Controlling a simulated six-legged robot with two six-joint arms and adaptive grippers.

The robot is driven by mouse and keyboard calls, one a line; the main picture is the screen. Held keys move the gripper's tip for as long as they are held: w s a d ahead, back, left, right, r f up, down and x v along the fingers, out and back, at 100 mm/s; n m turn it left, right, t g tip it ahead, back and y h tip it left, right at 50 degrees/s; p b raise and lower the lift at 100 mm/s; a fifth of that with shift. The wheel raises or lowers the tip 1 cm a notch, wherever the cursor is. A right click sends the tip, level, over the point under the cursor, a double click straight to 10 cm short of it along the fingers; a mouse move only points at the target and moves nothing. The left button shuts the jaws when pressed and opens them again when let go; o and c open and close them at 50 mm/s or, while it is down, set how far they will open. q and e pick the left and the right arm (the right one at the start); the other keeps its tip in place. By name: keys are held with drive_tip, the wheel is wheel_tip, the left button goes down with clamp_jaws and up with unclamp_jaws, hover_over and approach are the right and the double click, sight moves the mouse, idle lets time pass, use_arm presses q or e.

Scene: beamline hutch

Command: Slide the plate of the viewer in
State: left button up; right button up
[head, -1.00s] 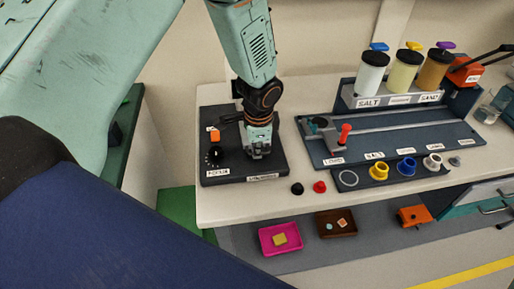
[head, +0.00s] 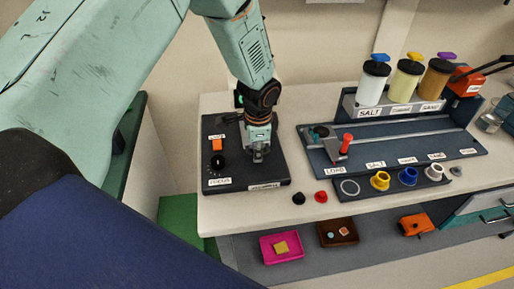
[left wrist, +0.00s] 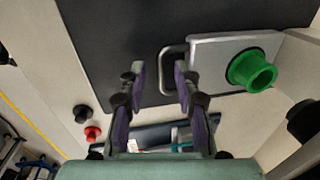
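The viewer's dark base board (head: 225,170) lies at the left end of the bench, with an orange switch (head: 216,145) and a black knob (head: 217,163). My left gripper (head: 259,155) points down over the board and hides much of what is behind it. In the left wrist view, a silver plate (left wrist: 208,50) carries a green ring (left wrist: 250,70) and has a metal loop handle (left wrist: 165,82). The left gripper (left wrist: 160,85) is open there, its purple-padded fingers on either side of the handle. I cannot tell whether they touch it. The right gripper is not in view.
A black knob (head: 298,198) and a red knob (head: 321,197) stand by the board. To the right are a blue rail tray (head: 400,143), coloured rings on a strip, and several lidded jars (head: 372,84). Below the bench are a pink tray (head: 268,255) and a brown tray (head: 330,240).

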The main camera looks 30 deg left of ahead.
use_arm(q)
wheel_tip(320, 180, up, 12)
drive_tip(key=s+d, duration=0.1)
drive_tip(key=shift+s+f, duration=0.15)
drive_tip(key=shift+s, duration=0.1)
drive_tip(key=shift+s+d, duration=0.1)
drive_tip(key=shift+s, duration=0.1)
idle(0.5)
